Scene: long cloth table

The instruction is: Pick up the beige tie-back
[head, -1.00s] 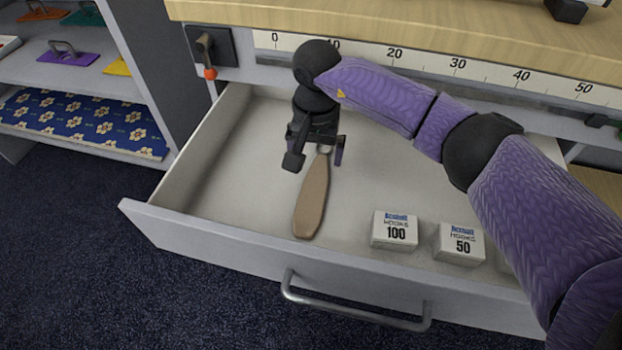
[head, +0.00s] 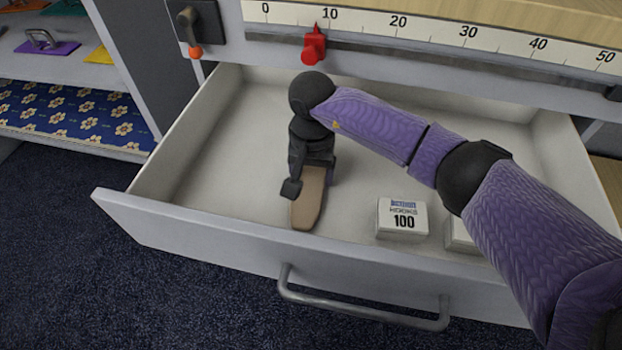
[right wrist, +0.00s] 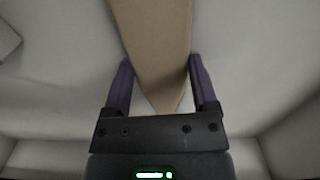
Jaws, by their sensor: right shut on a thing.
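The beige tie-back (head: 308,210) is a long flat tan strip in the open drawer (head: 210,190), pointing towards the drawer's front wall. My right gripper (head: 311,181) is over its far part and hides that end in the head view. In the right wrist view the tie-back (right wrist: 153,35) runs between the two purple fingers of the gripper (right wrist: 160,68), tapering towards the palm. The right gripper is shut on it. I cannot tell whether the tie-back is clear of the drawer floor. My left gripper is not in view.
A white box marked 100 (head: 402,218) stands right of the tie-back, with another white box (head: 461,236) partly behind my arm. The drawer's front wall (head: 230,240) has a metal handle (head: 360,312). A ruler strip (head: 430,32) with a red slider (head: 314,45) is above.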

